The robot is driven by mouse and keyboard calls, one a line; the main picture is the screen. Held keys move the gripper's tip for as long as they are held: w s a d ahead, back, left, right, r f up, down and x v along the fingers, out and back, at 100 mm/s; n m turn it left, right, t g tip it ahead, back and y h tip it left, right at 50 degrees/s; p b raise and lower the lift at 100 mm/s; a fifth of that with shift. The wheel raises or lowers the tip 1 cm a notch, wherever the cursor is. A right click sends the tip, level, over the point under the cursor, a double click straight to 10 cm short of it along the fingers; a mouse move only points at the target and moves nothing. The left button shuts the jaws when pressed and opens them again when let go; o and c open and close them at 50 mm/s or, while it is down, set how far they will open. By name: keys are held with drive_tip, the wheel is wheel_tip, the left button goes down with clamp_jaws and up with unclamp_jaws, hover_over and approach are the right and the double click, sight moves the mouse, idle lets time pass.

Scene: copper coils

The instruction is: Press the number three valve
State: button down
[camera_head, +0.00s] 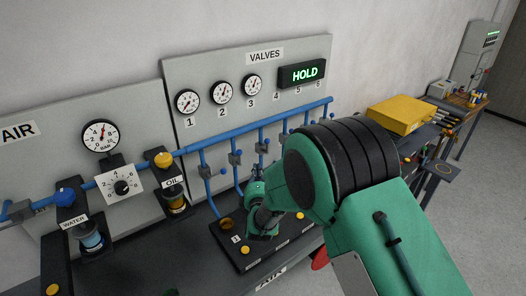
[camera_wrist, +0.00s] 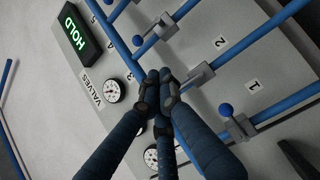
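The valves sit in a row on blue pipes below the numbered gauges on the grey panel. The number three valve (camera_head: 261,146), third from the left, is a small grey block on its pipe. In the wrist view the third valve (camera_wrist: 165,28), past those labelled 1 and 2, has a blue ball knob (camera_wrist: 138,40). My gripper (camera_wrist: 161,77) has dark blue fingers with their tips together, apparently empty. Contact cannot be told. In the head view my green arm hides most of the gripper.
The number one valve (camera_wrist: 236,126) is right of my fingers in the wrist view. A lit HOLD display (camera_head: 302,73) is on the panel. A black box with yellow buttons (camera_head: 245,250) lies beneath my arm. A yellow case (camera_head: 402,113) stands at the right.

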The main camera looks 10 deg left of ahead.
idle(0.4)
drive_tip(key=b, duration=0.1)
approach(263, 151)
drive_tip(key=w+a+r, duration=0.2)
drive_tip(key=a+r, duration=0.1)
drive_tip(key=r, duration=0.1)
drive_tip(key=shift+w+d+f+b, duration=0.1)
drive_tip(key=shift+w+d+b, duration=0.1)
drive_tip(key=shift+w+d, duration=0.4)
drive_tip(key=shift+w+d+f+b, duration=0.15)
drive_tip(key=shift+w+d, duration=0.2)
drive_tip(key=shift+w, duration=0.45)
